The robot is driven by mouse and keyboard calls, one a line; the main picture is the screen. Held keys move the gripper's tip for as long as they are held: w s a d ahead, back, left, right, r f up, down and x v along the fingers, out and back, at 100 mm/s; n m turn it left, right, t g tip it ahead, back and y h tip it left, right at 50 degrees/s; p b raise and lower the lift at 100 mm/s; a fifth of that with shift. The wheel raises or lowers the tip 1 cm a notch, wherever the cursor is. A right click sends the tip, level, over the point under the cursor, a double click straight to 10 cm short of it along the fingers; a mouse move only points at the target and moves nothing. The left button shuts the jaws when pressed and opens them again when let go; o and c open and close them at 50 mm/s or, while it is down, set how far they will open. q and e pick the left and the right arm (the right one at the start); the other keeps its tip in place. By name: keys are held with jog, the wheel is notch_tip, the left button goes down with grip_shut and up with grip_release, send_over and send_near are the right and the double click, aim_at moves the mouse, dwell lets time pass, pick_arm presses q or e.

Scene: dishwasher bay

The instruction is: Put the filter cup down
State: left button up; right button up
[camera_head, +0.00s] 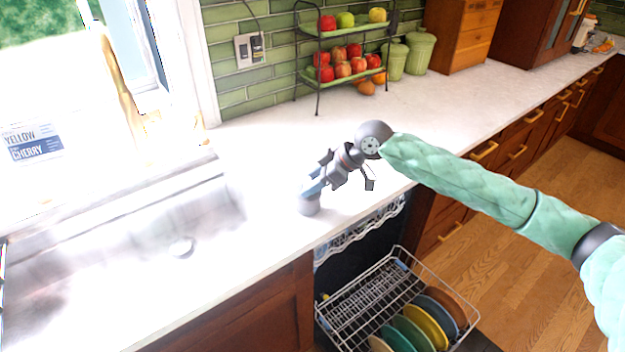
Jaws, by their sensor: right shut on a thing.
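My right gripper (316,188) reaches in from the right over the white counter, between the sink and the open dishwasher. It is shut on the filter cup (309,206), a small grey cylinder that shows below the fingers and looks roughly upright. The cup's bottom is at or very close to the counter top (270,190); I cannot tell whether it touches. The fingers hide the upper part of the cup. My left gripper is not in view.
The sink (180,210) lies to the left. The dishwasher's lower rack (345,312) is pulled out below, holding several plates (428,318). A two-tier fruit stand (318,75), green canisters (419,50) and a wooden drawer box (460,35) stand behind. The counter around the cup is clear.

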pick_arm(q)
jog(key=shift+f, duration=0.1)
pick_arm(e)
jog(key=shift+f, duration=0.1)
jog(key=o, duration=1.3)
jog(key=shift+d, duration=0.2)
pick_arm(q)
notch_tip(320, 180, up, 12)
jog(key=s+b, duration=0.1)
jog(key=b, duration=0.1)
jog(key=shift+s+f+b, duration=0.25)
jog(key=shift+b, duration=0.15)
pick_arm(e)
jog(key=v, duration=1.2)
jog(key=shift+a, duration=0.1)
